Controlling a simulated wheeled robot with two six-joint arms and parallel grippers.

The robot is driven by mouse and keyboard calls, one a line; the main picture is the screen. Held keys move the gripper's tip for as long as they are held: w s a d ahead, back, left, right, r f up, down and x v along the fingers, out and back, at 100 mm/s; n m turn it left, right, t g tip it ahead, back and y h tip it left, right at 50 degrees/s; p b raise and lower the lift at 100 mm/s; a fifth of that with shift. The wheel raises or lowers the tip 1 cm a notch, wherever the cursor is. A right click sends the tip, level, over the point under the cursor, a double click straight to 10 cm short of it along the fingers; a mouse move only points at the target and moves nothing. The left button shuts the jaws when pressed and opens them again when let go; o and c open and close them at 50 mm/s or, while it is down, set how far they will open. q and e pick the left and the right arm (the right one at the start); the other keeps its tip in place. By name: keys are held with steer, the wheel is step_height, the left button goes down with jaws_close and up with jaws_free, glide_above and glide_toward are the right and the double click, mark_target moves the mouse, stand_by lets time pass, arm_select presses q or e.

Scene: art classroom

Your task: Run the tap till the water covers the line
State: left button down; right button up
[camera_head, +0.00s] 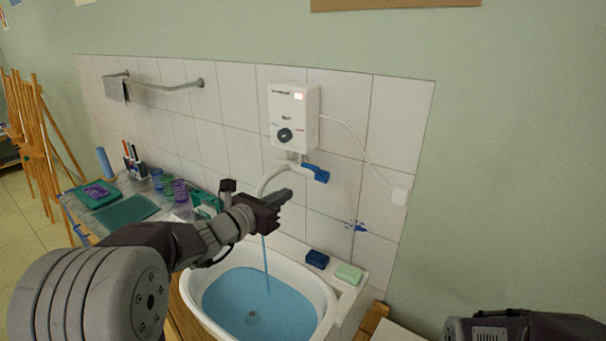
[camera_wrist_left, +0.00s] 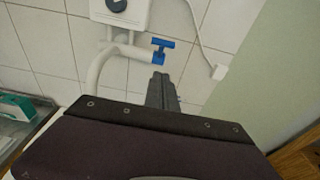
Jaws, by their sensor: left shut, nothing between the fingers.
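A white tap pipe (camera_head: 268,180) with a blue handle (camera_head: 316,173) comes out below a white water heater (camera_head: 293,116) on the tiled wall. A thin stream of water (camera_head: 265,262) falls into the white basin (camera_head: 327,297). Blue water (camera_head: 235,293) stands in the basin; I cannot make out a line on its wall. My left gripper (camera_head: 286,196) is shut and empty, in front of the tap and above the basin. In the left wrist view the blue handle (camera_wrist_left: 162,45) is just beyond the shut fingers (camera_wrist_left: 160,80), apart from them as far as I can tell.
A dark blue sponge (camera_head: 317,259) and a green soap bar (camera_head: 349,273) lie on the ledge right of the basin. Cups (camera_head: 179,189) and a green mat (camera_head: 127,211) are on the table at left. Part of my right arm (camera_head: 520,328) shows at lower right.

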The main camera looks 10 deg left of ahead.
arm_select(q)
steer(key=w+d+r+p, duration=0.1)
steer(key=w+d+p, duration=0.2)
steer(key=w, duration=0.5)
steer(key=shift+d+r, duration=0.2)
steer(key=shift+r, duration=0.05)
steer(key=shift+w, duration=0.1)
